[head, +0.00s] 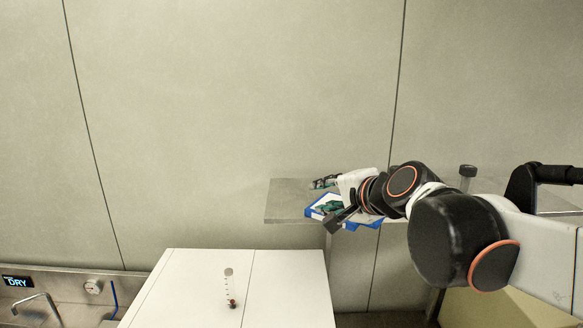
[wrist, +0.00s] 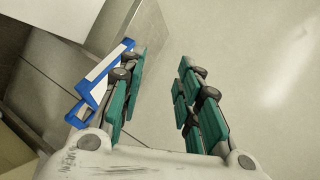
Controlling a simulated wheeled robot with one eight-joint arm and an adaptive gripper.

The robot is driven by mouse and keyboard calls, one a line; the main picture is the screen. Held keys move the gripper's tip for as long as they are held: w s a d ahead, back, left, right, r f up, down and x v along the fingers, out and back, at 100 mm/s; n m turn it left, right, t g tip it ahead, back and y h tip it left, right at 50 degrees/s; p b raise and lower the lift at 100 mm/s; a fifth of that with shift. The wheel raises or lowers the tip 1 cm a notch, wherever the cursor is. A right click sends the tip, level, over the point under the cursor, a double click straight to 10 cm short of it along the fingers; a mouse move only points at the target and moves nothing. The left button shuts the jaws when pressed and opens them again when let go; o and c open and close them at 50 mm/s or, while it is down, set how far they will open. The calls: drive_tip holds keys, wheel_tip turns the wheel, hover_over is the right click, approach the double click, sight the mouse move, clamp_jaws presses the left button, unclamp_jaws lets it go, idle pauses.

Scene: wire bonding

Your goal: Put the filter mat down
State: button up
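The filter mat, seen as a flat piece with a blue frame and pale middle (head: 316,211), is at the front edge of a grey shelf in the head view, partly hidden by my gripper (head: 329,196). In the wrist view the blue-framed mat (wrist: 103,70) lies to the left, partly behind the left finger. I cannot tell whether the left finger touches the mat.
The grey shelf (head: 285,200) stands against the wall, its left end bare. A white cabinet top (head: 190,290) below it holds a small clear vial with a red part (head: 230,290). A sink with a tap (head: 38,300) is at lower left. A capped post (head: 467,172) stands behind my arm.

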drive_tip(key=s+d+f+n+g+h, duration=0.25)
drive_tip(key=s+d+f+n, duration=0.45)
drive_tip(key=s, duration=0.5)
drive_tip(key=s+d+f+n+g+h, duration=0.25)
drive_tip(key=s+d+f+n, duration=0.2)
drive_tip(key=s+f, duration=0.6)
wheel_tip(320, 180, down, 35)
drive_tip(key=s+b, duration=0.1)
drive_tip(key=b, duration=3.4)
drive_tip(key=shift+d+r+h, duration=0.15)
drive_tip(key=shift+d+h, duration=0.15)
drive_tip(key=shift+d, duration=0.05)
